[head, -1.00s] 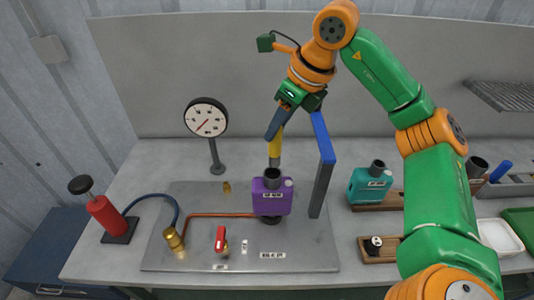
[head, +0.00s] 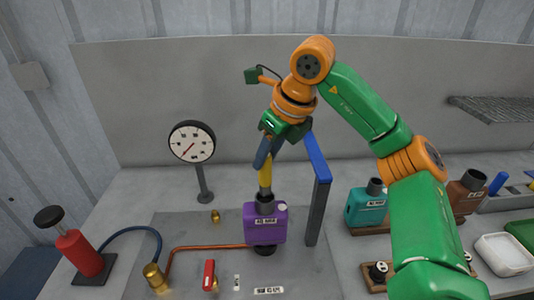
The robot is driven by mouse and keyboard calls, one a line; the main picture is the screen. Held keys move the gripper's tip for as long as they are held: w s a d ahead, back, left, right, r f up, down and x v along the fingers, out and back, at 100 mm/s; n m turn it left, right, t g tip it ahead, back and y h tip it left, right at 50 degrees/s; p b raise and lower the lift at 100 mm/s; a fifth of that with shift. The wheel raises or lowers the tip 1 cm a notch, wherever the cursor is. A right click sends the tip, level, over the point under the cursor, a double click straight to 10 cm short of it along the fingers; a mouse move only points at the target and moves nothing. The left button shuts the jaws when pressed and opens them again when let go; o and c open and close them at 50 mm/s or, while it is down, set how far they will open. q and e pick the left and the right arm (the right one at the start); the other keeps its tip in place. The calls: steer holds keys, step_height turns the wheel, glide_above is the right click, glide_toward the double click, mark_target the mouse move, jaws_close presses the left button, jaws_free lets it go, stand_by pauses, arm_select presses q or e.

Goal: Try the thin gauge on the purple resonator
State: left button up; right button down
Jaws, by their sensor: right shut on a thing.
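The purple resonator (head: 264,226) stands upright on the metal plate, with a dark round neck (head: 265,205) on top. My right gripper (head: 264,158) points down above it, shut on a yellow gauge (head: 265,174). The gauge's lower end is at the mouth of the neck; I cannot tell how far inside it is. Its upper part is hidden between the fingers. My left gripper is not in view.
A grey post with a blue top (head: 318,190) stands close right of the resonator. A dial gauge (head: 192,142) stands behind left. A red pump (head: 79,254), red-handled valve (head: 209,275), teal resonator (head: 366,206) and brown one (head: 466,196) stand around. A white tray (head: 503,254) is far right.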

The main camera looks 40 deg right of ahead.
steer(key=shift+s+r, duration=0.1)
steer(key=shift+s, duration=0.05)
steer(key=shift+p, duration=0.3)
stand_by(0.5)
steer(key=shift+f+b, duration=1.5)
steer(key=shift+f, duration=0.35)
stand_by(1.2)
step_height(320, 180, up, 7)
steer(key=p, duration=0.7)
steer(key=shift+r, duration=0.1)
stand_by(0.5)
